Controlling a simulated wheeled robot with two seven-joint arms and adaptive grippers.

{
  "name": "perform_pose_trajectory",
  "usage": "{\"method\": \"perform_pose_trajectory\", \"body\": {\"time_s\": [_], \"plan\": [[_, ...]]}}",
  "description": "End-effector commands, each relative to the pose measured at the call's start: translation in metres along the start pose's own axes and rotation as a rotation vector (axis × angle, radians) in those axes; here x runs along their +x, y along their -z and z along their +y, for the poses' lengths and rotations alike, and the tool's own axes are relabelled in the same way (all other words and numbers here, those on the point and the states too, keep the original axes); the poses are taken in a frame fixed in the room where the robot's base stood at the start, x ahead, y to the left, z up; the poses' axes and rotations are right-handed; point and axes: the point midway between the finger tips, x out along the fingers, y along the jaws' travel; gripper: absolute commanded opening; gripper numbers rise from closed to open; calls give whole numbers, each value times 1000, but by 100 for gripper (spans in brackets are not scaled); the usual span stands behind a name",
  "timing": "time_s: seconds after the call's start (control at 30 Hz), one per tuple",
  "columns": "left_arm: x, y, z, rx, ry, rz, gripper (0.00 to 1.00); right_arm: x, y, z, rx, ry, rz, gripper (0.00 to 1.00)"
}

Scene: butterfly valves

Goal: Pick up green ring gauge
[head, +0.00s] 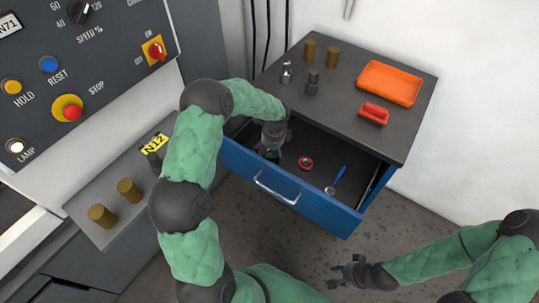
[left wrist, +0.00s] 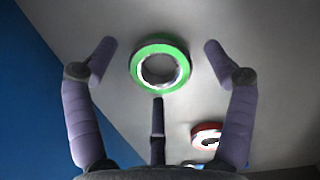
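The green ring gauge (left wrist: 137,63), a green ring with a bright metal bore, lies flat on the drawer floor in the left wrist view. My left gripper (left wrist: 158,62) is open, with fingers on both sides of the ring and apart from it. In the head view my left gripper (head: 271,153) reaches down into the open blue drawer (head: 285,203) and mostly hides the ring. My right gripper (head: 340,276) looks open and empty, low over the floor at the bottom right.
A red ring (head: 305,163) and a blue-handled tool (head: 337,178) lie to the right in the drawer. The cabinet top (head: 340,100) above it holds an orange tray (head: 389,84), a red block (head: 373,113) and several small cylinders. A control panel (head: 85,65) stands at left.

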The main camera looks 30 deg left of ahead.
Motion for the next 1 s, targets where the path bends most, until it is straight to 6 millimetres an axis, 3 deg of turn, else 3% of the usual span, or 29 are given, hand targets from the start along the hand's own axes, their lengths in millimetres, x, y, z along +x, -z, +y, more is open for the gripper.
{"method": "perform_pose_trajectory", "body": {"time_s": [0.03,0.2,0.23,0.57,1.0], "plan": [[0,0,0,0,0,0,65,0,0,0,0,0,0,32],[0,0,0,0,0,0,17,0,0,0,0,0,0,32],[0,0,0,0,-1,0,12,0,0,0,0,0,0,32],[-7,-1,0,-1,1,0,12,-3,0,-1,0,0,0,32],[-83,-10,-1,-2,3,0,12,-31,-1,-11,0,0,0,32]]}}
